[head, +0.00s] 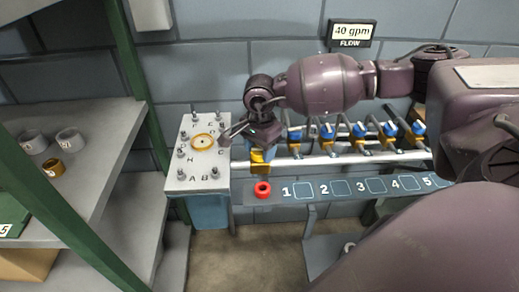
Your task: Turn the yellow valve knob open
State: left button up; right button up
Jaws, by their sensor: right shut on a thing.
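The yellow valve knob (261,157) shows in the head view at the left end of the pipe, directly under my right gripper (260,147). My right gripper reaches in from the right and is shut on the knob. Its dark body and a dark prong pointing left hide part of the knob's top, and the finger contact is too small to see clearly. The flow display (353,31) on the wall reads 40 gpm. My left gripper is out of view.
Several blue-handled valves (327,131) line the pipe to the right. A shelf (95,160) with cups fills the left.

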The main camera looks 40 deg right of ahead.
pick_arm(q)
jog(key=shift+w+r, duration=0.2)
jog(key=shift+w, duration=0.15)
pick_arm(e)
jog(key=o, duration=0.9)
jog(key=shift+o, duration=0.2)
notch_tip(320, 180, up, 9)
jog(key=shift+r, duration=0.2)
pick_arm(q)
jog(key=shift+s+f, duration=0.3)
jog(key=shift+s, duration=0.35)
pick_arm(e)
jog(key=shift+r, duration=0.75)
